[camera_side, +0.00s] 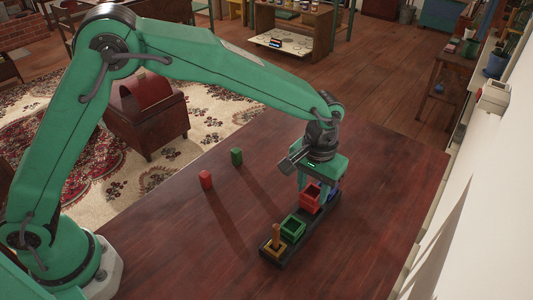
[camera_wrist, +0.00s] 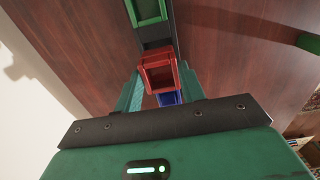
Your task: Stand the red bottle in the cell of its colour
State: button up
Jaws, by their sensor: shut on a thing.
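The red bottle (camera_side: 206,180) stands upright on the table, left of the rack and away from my gripper. The red cell (camera_side: 310,198) is an open-topped box in the dark rack (camera_side: 277,262). My gripper (camera_side: 311,190) points down at it, with its fingers on either side. In the wrist view the red cell (camera_wrist: 158,75) sits between the fingertips (camera_wrist: 160,92), slightly askew to the row. No bottle shows in it. The fingers look shut on this box; whether it is lifted off the rack I cannot tell for sure.
A green bottle (camera_side: 236,157) stands beyond the red one. The rack also has a green cell (camera_side: 293,229), a blue cell (camera_side: 335,189) partly hidden by my gripper, and a yellow cell (camera_side: 268,249) with an orange-brown bottle (camera_side: 276,234) upright in it.

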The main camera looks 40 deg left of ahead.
aim_at(311, 200)
jog(key=shift+f, duration=1.95)
jog(key=shift+f, duration=0.1)
jog(key=o, duration=1.1)
jog(key=shift+c, duration=0.2)
notch_tip(311, 200, up, 12)
